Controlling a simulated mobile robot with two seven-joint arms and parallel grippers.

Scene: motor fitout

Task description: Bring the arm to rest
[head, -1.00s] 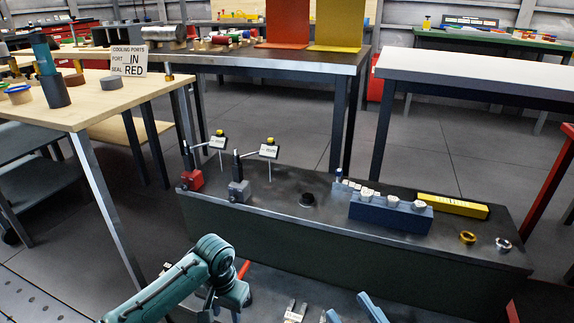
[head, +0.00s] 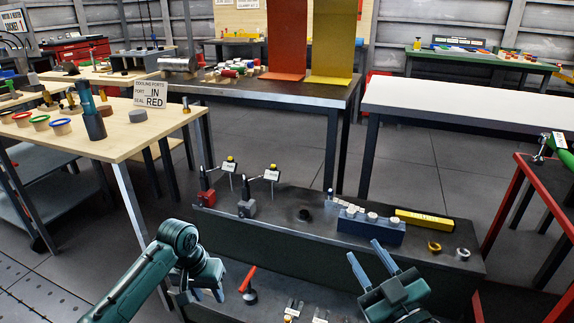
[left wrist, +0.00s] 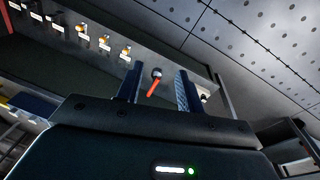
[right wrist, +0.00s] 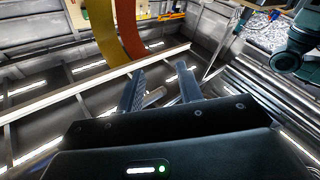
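My left gripper (head: 207,291) is at the lower left of the head view, above the low shelf in front of the dark bench. In the left wrist view its two fingers (left wrist: 158,88) are spread apart with nothing between them. A red-handled tool (left wrist: 154,84) shows beyond them, lower down; it also shows in the head view (head: 248,284). My right gripper (head: 373,260) is at the lower right of the head view, in front of the dark bench. Its fingers (right wrist: 160,90) are spread and empty in the right wrist view.
The dark bench (head: 290,240) carries two dial stands, a blue block (head: 370,231), a yellow bar (head: 424,219) and rings. A wooden table (head: 120,140) with a sign stands left. A white table (head: 470,110) stands right. A red-framed cart (head: 505,210) is far right.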

